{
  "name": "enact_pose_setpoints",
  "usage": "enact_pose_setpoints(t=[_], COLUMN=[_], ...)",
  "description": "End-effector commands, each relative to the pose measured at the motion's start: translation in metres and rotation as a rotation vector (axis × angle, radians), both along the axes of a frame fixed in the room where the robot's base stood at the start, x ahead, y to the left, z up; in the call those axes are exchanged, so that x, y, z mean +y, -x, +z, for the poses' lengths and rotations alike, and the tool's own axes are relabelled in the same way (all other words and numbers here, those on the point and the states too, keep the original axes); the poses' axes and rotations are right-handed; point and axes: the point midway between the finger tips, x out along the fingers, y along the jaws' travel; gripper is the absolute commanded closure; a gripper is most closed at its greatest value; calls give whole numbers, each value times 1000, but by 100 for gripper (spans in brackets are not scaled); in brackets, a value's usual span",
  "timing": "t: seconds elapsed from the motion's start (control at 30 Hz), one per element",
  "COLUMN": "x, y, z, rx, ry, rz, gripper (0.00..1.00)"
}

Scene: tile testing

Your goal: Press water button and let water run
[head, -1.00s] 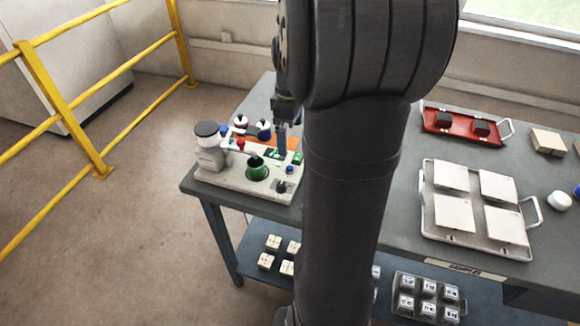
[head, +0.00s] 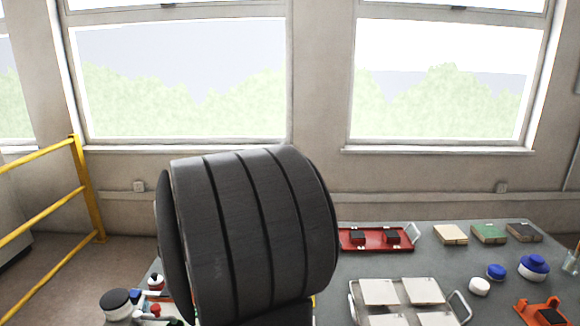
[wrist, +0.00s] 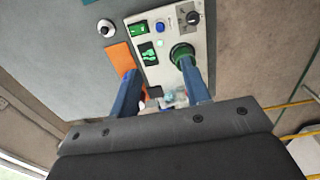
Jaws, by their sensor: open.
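In the wrist view the pale device panel (wrist: 165,40) carries a small round blue button (wrist: 159,27), a green button block (wrist: 138,28), a lit green display (wrist: 148,53) and a dark knob (wrist: 192,17). A green cup (wrist: 182,50) sits by my right-hand finger. My gripper (wrist: 160,72) is open, with its two blue fingers apart and nothing visibly held between them. The fingers are beyond the display from the blue button; contact with the panel cannot be told. In the head view my arm hides the gripper and most of the device. No running water is discernible.
An orange plate (wrist: 121,57) lies beside the panel, with a white-and-black knobbed item (wrist: 106,28) nearby. In the head view a black-lidded jar (head: 115,303) shows left of my arm. A red tray (head: 352,240) and a tile rack (head: 402,292) stand to the right.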

Motion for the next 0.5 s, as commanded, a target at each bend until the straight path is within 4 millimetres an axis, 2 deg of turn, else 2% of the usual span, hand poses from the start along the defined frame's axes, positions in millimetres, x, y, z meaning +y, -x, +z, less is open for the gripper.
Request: enact_pose_setpoints(t=[0.03,0.2,0.5], x=[0,0,0], y=[0,0,0], z=[0,0,0], rx=[0,0,0], ry=[0,0,0], rz=[0,0,0], gripper=[67,100,100])
